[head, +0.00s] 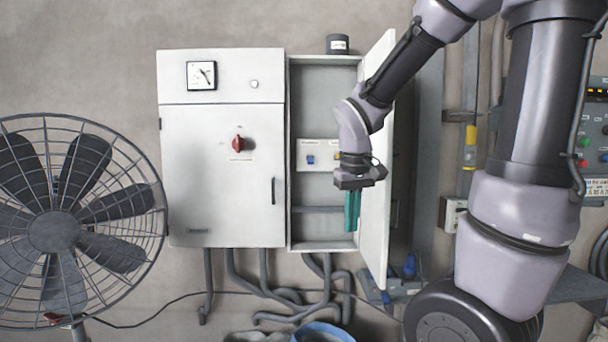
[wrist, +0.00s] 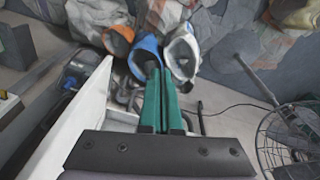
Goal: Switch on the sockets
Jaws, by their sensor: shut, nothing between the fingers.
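A pale switch panel (head: 318,168) is fixed to the back wall inside the open narrow cabinet (head: 323,80). A blue switch (head: 310,159) shows on its left part; its label is too small to read and I cannot tell its position. The panel's right part is hidden by my wrist. My gripper (head: 352,228) has green fingers pointing down, in front of the cabinet's lower right part, below the panel and beside the open door (head: 376,180). The fingers are shut and empty, also in the wrist view (wrist: 163,72), where the panel is out of view.
A larger closed cabinet (head: 220,185) with a red rotary switch (head: 238,144) stands left of the open one. A caged fan (head: 55,230) is at far left. In the wrist view, the door edge (wrist: 75,120) runs close to my gripper's left, with sacks (wrist: 145,50) below.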

